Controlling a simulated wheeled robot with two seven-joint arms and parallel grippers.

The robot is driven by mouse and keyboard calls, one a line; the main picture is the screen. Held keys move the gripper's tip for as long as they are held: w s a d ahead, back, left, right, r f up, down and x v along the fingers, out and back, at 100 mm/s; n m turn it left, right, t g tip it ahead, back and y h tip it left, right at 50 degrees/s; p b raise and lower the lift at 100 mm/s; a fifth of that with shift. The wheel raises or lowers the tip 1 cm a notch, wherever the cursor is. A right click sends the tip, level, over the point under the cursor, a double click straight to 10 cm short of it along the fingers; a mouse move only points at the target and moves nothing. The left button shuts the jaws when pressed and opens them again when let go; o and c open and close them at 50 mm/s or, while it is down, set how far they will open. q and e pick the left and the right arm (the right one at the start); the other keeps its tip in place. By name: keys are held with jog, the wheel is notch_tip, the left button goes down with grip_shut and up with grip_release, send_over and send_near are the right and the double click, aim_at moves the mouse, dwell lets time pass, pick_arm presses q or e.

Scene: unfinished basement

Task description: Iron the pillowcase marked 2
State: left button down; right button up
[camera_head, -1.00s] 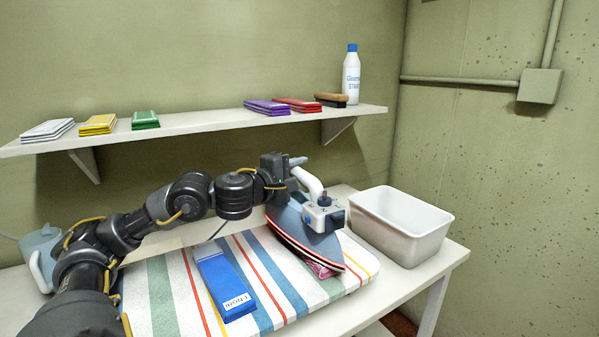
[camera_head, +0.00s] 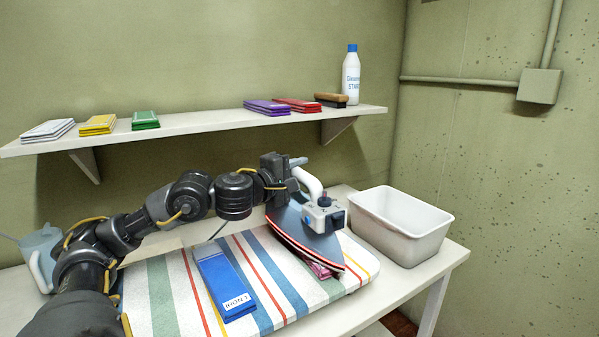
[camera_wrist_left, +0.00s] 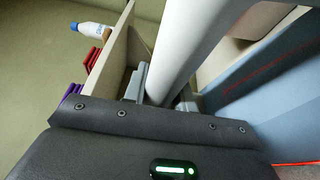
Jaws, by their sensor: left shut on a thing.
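My left gripper (camera_head: 290,182) is shut on the white handle of an iron (camera_head: 310,190). The iron, with a blue-grey body and a red-edged sole, is tilted over the right part of the striped ironing board (camera_head: 160,300). A pink folded cloth (camera_head: 320,270) shows partly from under the iron's front; any marking on it is hidden. A blue folded pillowcase (camera_head: 220,278) lies flat on the board, left of the iron. Its white label has writing too small to read surely. The handle also fills the middle of the left wrist view (camera_wrist_left: 188,50). My right gripper is out of view.
A white bin (camera_head: 400,228) stands right of the board on the table. A shelf (camera_head: 215,122) behind holds several folded cloths, a brush (camera_head: 331,99) and a starch bottle (camera_head: 351,76). A pale jug (camera_head: 42,255) stands at far left.

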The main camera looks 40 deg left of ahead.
pick_arm(q)
jog(key=shift+s+d+p, duration=0.2)
jog(key=shift+d, duration=0.3)
jog(key=shift+s+d+p, duration=0.15)
jog(key=shift+d, duration=0.35)
dwell(0.5)
jog(key=shift+w+a, duration=0.1)
jog(key=shift+a, duration=0.1)
jog(key=shift+w+a+b, duration=0.1)
jog(key=shift+a+b, duration=0.25)
jog(key=shift+b, duration=0.1)
jog(key=shift+w+a+b, duration=0.2)
jog(key=shift+a+b, duration=0.25)
jog(key=shift+a, duration=0.15)
jog(key=shift+w+a+b, duration=0.2)
jog(key=shift+a+b, duration=0.25)
jog(key=shift+a, duration=0.1)
jog(key=shift+s+d, duration=0.25)
jog(key=shift+d, duration=0.5)
dwell(1.2)
jog(key=shift+p, duration=0.3)
